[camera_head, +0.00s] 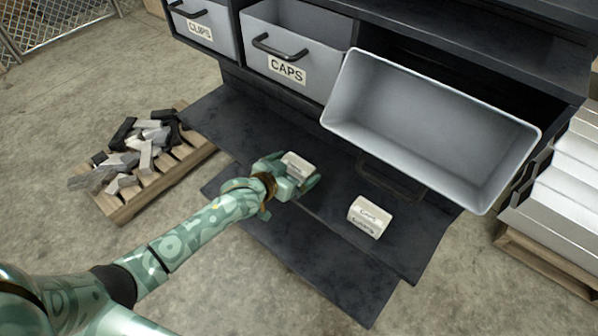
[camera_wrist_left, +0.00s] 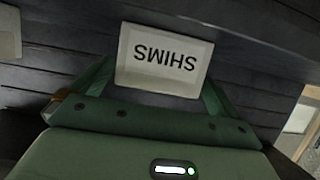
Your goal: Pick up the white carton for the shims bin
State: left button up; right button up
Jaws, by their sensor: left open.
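A white carton (camera_head: 298,165) labelled SHIMS sits on the dark shelf board, at the hand of my left arm. In the left wrist view, the same carton (camera_wrist_left: 165,60) lies with its printed face, upside down in the picture, toward the camera. My left gripper (camera_head: 300,182) is open, with one green finger on each side of the carton; the left wrist view shows the fingers (camera_wrist_left: 160,85) too. I cannot tell whether they touch it. A second white carton (camera_head: 370,217) stands apart to the right on the board. My right gripper is not in view.
A grey open bin (camera_head: 430,125), empty, juts out above the boards, its label hidden. Bins marked CLIPS (camera_head: 205,25) and CAPS (camera_head: 290,55) are at the back. A pallet (camera_head: 160,180) of metal offcuts lies left; stacked pale metal (camera_head: 570,190) stands right.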

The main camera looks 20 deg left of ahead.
aim_at(302, 165)
pick_arm(q)
jog(key=shift+w+d+f+b, duration=0.35)
jog(key=shift+w+f, duration=0.15)
jog(key=shift+w, duration=0.1)
jog(key=shift+w+d+f+b, duration=0.2)
jog(key=shift+w+f+b, duration=0.15)
jog(key=shift+w+f, duration=0.2)
jog(key=shift+w+r, duration=0.1)
jog(key=shift+w, duration=0.2)
jog(key=shift+r, duration=0.2)
jog(key=c, duration=0.9)
jog(key=shift+c, duration=0.2)
